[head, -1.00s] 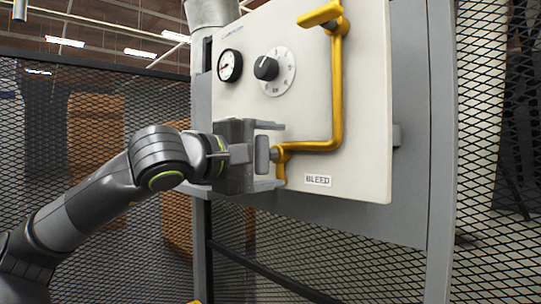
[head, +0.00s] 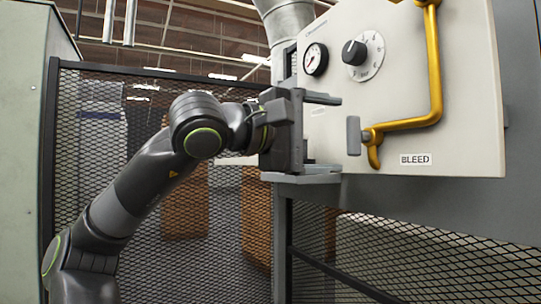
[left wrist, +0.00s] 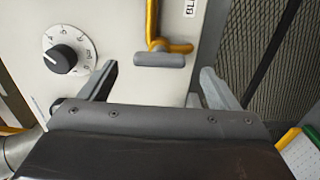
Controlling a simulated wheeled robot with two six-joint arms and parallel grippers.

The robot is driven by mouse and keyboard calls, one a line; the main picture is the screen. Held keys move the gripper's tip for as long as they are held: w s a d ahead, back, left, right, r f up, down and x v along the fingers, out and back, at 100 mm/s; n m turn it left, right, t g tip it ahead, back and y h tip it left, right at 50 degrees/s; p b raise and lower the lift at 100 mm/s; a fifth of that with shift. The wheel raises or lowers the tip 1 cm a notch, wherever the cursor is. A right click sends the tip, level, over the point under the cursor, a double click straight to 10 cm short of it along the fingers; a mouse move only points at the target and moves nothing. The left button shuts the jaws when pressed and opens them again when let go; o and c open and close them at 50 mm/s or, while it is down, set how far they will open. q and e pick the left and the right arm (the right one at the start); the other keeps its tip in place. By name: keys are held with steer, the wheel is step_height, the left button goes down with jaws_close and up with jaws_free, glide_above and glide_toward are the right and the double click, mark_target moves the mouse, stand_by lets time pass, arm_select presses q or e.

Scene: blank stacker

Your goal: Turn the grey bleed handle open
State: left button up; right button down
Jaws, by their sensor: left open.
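The grey bleed handle (head: 353,136) is a short flat bar on a yellow pipe's valve, low on the cream panel (head: 450,110). It stands upright in the head view, left of the BLEED label (head: 415,159). In the left wrist view the handle (left wrist: 160,60) lies level, just beyond the fingertips and between their lines. My left gripper (head: 335,137) is open and empty, its fingers one above the other, left of the handle and apart from it. The fingers also show in the left wrist view (left wrist: 158,72). My right gripper is not in view.
The yellow pipe (head: 436,80) bends up from the valve, with a short yellow spout below it. A black dial knob (head: 354,52) and a gauge (head: 315,60) sit above. Mesh fencing (head: 225,200) stands behind my left arm. A grey post is below the panel.

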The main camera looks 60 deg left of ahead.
arm_select(q)
steer(key=s+b, duration=0.3)
steer(key=s, duration=0.6)
steer(key=shift+s+a, duration=0.3)
steer(key=shift+a, duration=0.1)
